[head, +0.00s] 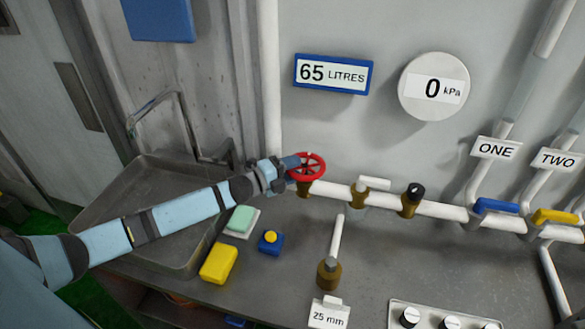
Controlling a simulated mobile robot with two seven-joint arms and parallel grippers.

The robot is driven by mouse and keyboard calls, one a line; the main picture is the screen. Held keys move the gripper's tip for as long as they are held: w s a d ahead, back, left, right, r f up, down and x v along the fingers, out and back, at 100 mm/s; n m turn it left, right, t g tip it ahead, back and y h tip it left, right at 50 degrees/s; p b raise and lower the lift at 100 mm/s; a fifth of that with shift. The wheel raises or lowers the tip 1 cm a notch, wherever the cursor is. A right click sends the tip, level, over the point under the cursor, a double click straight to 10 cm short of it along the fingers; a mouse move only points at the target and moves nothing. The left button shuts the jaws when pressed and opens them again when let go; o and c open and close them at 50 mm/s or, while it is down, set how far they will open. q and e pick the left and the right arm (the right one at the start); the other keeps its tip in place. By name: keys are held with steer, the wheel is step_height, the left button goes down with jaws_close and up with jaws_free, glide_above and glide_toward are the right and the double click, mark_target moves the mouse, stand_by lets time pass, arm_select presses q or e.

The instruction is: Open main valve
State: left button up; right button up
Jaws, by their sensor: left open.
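The main valve appears to be the red round handwheel (309,167) on a brass body at the left end of the white horizontal pipe (435,209) in the head view. My left arm reaches in from the left across the sink. My left gripper (290,163) is open at the left edge of the red wheel. The fingertips overlap the wheel's rim in the picture, and I cannot tell whether they touch it. My right gripper is not in view.
A blue lever (496,206) and a yellow lever (555,216) sit on the pipe below signs ONE and TWO. The gauge (434,87) reads 0 kPa and the display (333,74) 65 LITRES. A sink (150,205), a yellow block (219,263) and a blue button box (271,243) lie nearby.

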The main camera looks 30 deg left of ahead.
mark_target(299, 180)
arm_select(q)
jaws_close()
steer(key=shift+s+d+f+n+t+y+b, duration=0.1)
steer(key=shift+d+n+t+y+b, duration=0.15)
steer(key=shift+n+y, duration=0.4)
steer(key=shift+s+d+n+t+y+b, duration=0.15)
steer(key=shift+n+t+y, duration=0.3)
steer(key=shift+y, duration=0.35)
steer(key=shift+s+d+f+n+t+y+b, duration=0.1)
steer(key=shift+d+n+t+y, duration=0.1)
steer(key=shift+n+y, duration=0.5)
steer(key=y, duration=0.1)
steer(key=n+y+b, duration=0.1)
steer(key=n+y, duration=0.1)
steer(key=y, duration=0.1)
steer(key=shift+s+d+t+b, duration=0.1)
steer(key=shift+d+t+b, duration=0.2)
steer(key=shift+b, duration=0.05)
steer(key=n+y+b, duration=0.2)
steer(key=y, duration=0.1)
steer(key=shift+d+f+y, duration=0.1)
steer(key=shift+d+y, duration=0.15)
steer(key=shift+d, duration=0.1)
steer(key=shift+d+r+n+g+y+b, duration=0.15)
steer(key=shift+n+g+y+b, duration=0.1)
steer(key=shift+n+y+b, duration=0.45)
steer(key=shift+d+r+n+g+y+b, duration=0.15)
steer(key=shift+n+g+y+b, duration=0.1)
steer(key=shift+n+y+b, duration=0.45)
steer(key=shift+y, duration=0.3)
